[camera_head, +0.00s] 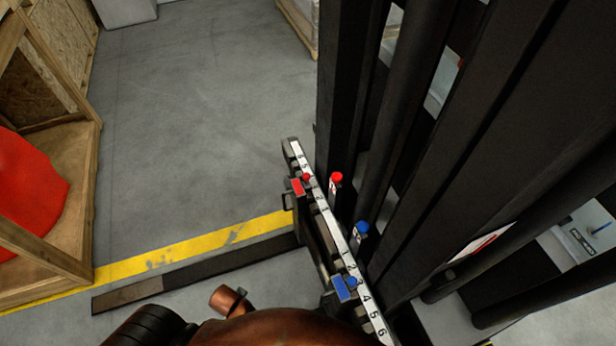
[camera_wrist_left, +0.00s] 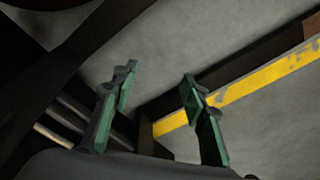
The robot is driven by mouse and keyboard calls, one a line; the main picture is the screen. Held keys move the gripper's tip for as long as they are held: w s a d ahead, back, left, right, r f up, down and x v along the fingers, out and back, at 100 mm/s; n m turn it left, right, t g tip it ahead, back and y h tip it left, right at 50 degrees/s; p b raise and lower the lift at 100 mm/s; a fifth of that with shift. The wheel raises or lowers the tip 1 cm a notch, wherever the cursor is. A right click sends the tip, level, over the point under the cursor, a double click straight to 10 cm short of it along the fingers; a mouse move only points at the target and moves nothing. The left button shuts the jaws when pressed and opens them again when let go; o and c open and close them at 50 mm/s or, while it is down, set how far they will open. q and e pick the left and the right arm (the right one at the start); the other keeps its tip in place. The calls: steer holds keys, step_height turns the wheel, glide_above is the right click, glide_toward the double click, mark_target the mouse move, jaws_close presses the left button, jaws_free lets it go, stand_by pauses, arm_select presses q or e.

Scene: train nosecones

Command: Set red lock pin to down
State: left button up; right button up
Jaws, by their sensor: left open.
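In the head view a red-capped pin (camera_head: 336,180) stands upright beside a white numbered scale (camera_head: 322,205) on a dark rail. A red block (camera_head: 297,187) and a small red knob (camera_head: 306,177) sit on the rail at the scale's far end. I cannot tell which red part is the lock pin, or its setting. My left gripper (camera_wrist_left: 160,76) shows in the left wrist view, with its green-padded fingers apart and nothing between them. No red part shows in that view. The gripper cannot be made out in the head view. My right gripper is not in view.
A blue-capped pin (camera_head: 361,230) and a blue block (camera_head: 345,288) are nearer along the rail. Tall black mast beams (camera_head: 345,80) rise close on the right. A wooden crate (camera_head: 75,190) holding a red object stands left. Grey floor (camera_head: 200,100) between is clear.

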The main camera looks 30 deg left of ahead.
arm_select(q)
step_height(320, 180, up, 5)
steer(key=w+b, duration=0.1)
steer(key=w, duration=0.1)
steer(key=n+t+b, duration=0.1)
steer(key=t+b, duration=0.1)
steer(key=t, duration=1.4)
glide_toward(305, 179)
steer(key=w, duration=0.4)
steer(key=shift+w+f, duration=0.1)
steer(key=shift+w, duration=0.05)
steer(key=w, duration=0.2)
steer(key=w+b, duration=0.1)
steer(key=w, duration=0.2)
steer(key=shift+w+a+b, duration=0.25)
steer(key=shift+w+b, duration=0.05)
steer(key=shift+w, duration=0.85)
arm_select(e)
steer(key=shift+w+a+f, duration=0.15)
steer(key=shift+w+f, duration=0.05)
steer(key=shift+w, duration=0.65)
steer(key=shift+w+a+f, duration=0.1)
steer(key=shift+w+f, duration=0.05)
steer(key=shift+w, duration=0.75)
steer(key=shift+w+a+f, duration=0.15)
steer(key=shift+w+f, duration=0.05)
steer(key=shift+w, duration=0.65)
arm_select(q)
steer(key=shift+c, duration=0.2)
jaws_close()
